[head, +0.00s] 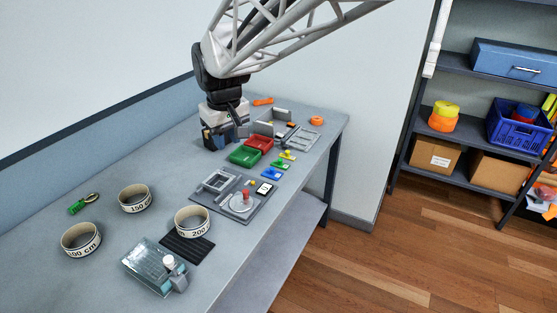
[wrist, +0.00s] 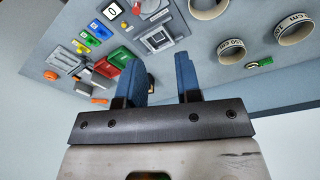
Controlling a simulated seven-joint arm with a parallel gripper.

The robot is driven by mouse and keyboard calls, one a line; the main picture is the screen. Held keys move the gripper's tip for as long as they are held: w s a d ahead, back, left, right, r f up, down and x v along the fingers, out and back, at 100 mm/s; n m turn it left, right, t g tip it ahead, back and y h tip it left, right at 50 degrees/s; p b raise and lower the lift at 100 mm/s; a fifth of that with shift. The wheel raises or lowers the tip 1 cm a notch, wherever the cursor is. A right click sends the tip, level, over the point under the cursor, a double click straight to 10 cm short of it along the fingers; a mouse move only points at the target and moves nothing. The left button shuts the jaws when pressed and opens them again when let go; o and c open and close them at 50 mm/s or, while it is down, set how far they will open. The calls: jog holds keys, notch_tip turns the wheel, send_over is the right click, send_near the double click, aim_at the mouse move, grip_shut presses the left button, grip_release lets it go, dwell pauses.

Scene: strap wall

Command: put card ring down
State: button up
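A small green piece with a metal ring (head: 84,203), which may be the card ring, lies on the table at the left in the head view. It also shows at the right of the wrist view (wrist: 258,63). My gripper (head: 223,140) is over the far part of the table, well away from it. In the wrist view its two blue fingers (wrist: 164,75) stand apart, and I see nothing held between them. The table surface close beneath the fingers is partly hidden by my gripper.
Pale rolls marked in cm, such as the 150 cm roll (head: 136,199), stand near a dark mat (head: 187,246) and a clear box (head: 150,262). A green bin (head: 244,156) and a red bin (head: 259,143) are beside my gripper. An orange ring (head: 316,120) lies at the far right.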

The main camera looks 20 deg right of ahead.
jog(key=s+d+f+m, duration=0.1)
jog(key=s+d, duration=0.3)
jog(key=s, duration=0.4)
jog(key=s+d+f+m, duration=0.1)
jog(key=s+d, duration=0.3)
jog(key=s, duration=0.5)
jog(key=s+d+f+m+t, duration=0.1)
jog(key=s+d, duration=0.3)
jog(key=s, duration=0.5)
jog(key=shift+d+m, duration=0.15)
jog(key=shift+m, duration=0.65)
jog(key=shift+o, duration=0.5)
jog(key=shift+w, duration=0.1)
